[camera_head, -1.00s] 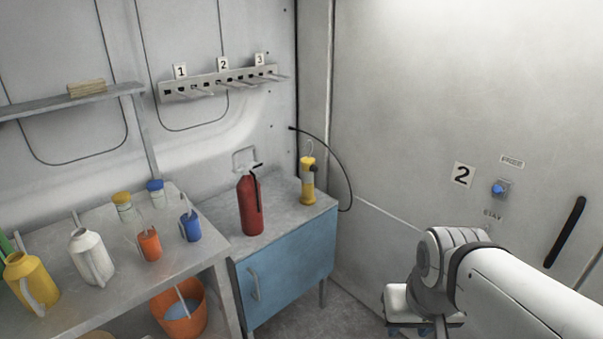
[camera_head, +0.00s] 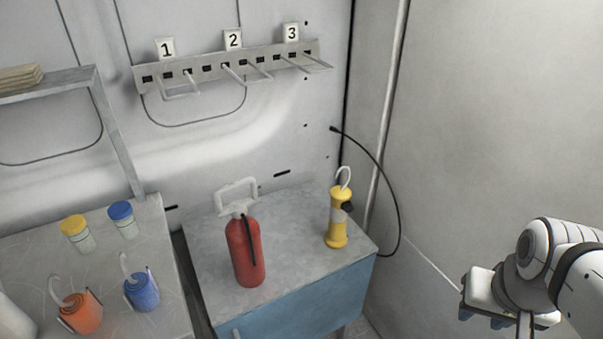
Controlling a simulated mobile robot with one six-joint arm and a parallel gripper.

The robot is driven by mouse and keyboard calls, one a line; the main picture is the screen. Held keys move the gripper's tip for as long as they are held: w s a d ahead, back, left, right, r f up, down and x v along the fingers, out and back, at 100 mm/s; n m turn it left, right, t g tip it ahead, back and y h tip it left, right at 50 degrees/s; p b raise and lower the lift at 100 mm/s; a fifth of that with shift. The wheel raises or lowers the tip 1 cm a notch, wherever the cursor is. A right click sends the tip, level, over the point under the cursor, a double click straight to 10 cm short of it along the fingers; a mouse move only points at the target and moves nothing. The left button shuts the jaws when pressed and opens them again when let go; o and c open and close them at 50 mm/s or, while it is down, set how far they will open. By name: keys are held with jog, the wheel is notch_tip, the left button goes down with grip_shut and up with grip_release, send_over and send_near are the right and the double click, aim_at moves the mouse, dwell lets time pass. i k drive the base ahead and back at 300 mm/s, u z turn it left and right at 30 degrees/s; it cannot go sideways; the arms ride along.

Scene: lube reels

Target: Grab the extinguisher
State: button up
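The red extinguisher (camera_head: 245,252) stands upright on the grey top of the blue cabinet (camera_head: 297,299). It has a pale handle at its top and a black hose down its side. My gripper (camera_head: 500,318) is at the lower right, to the right of the cabinet and well apart from the extinguisher. Its fingers are partly cut off by the bottom edge, so I cannot tell how far apart they are. Nothing touches the extinguisher except the cabinet top.
A yellow lantern (camera_head: 338,220) stands right of the extinguisher, near a black cable (camera_head: 391,190). A numbered hook rack (camera_head: 210,72) is on the wall above. The left table holds an orange can (camera_head: 80,313), a blue can (camera_head: 142,291) and two jars (camera_head: 77,234).

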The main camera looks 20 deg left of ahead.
aim_at(242, 234)
jog(key=u, duration=0.55)
jog(key=i, duration=0.85)
jog(key=u, duration=0.7)
